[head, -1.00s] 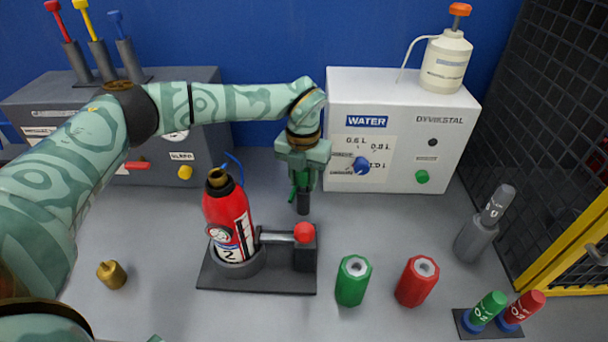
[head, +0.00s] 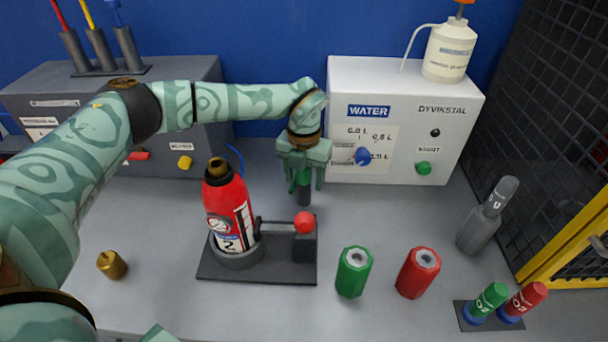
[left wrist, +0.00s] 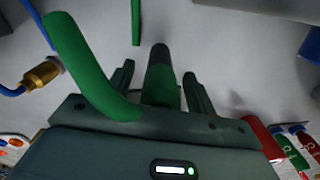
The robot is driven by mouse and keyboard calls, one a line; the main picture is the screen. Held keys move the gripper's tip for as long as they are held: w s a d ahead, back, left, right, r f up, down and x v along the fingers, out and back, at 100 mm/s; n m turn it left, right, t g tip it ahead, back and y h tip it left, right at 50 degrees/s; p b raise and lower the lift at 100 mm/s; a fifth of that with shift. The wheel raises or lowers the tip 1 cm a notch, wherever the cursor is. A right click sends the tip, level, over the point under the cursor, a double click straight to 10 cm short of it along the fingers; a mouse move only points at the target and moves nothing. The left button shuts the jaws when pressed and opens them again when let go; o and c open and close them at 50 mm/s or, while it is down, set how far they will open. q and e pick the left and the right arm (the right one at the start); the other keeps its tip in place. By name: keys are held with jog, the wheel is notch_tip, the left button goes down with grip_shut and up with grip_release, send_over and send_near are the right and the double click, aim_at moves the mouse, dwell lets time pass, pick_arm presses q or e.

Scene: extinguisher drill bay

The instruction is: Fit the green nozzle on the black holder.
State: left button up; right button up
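My left gripper (head: 305,184) points down in front of the white cabinet. Its two fingers stand apart on either side of the green nozzle (left wrist: 162,95), with narrow gaps beside it in the left wrist view. A dark upright cylinder (head: 304,196) shows below the green part in the head view, and a dark end (left wrist: 160,60) beyond it in the left wrist view. I cannot tell whether this is the black holder or the nozzle's own tip, nor how they are seated. A curved green tube (left wrist: 85,65) lies left of the fingers in the wrist view. My right gripper is not seen.
A red extinguisher (head: 228,205) stands on a dark base with a red knob (head: 304,222), close to the gripper. A green canister (head: 354,272) and a red canister (head: 418,273) stand in front. The white cabinet (head: 460,95) is behind; a brass piece (head: 112,264) lies left.

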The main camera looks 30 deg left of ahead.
pick_arm(q)
notch_tip(320, 180, up, 16)
jog(key=p, duration=0.3)
jog(key=shift+r, duration=0.15)
dwell(0.6)
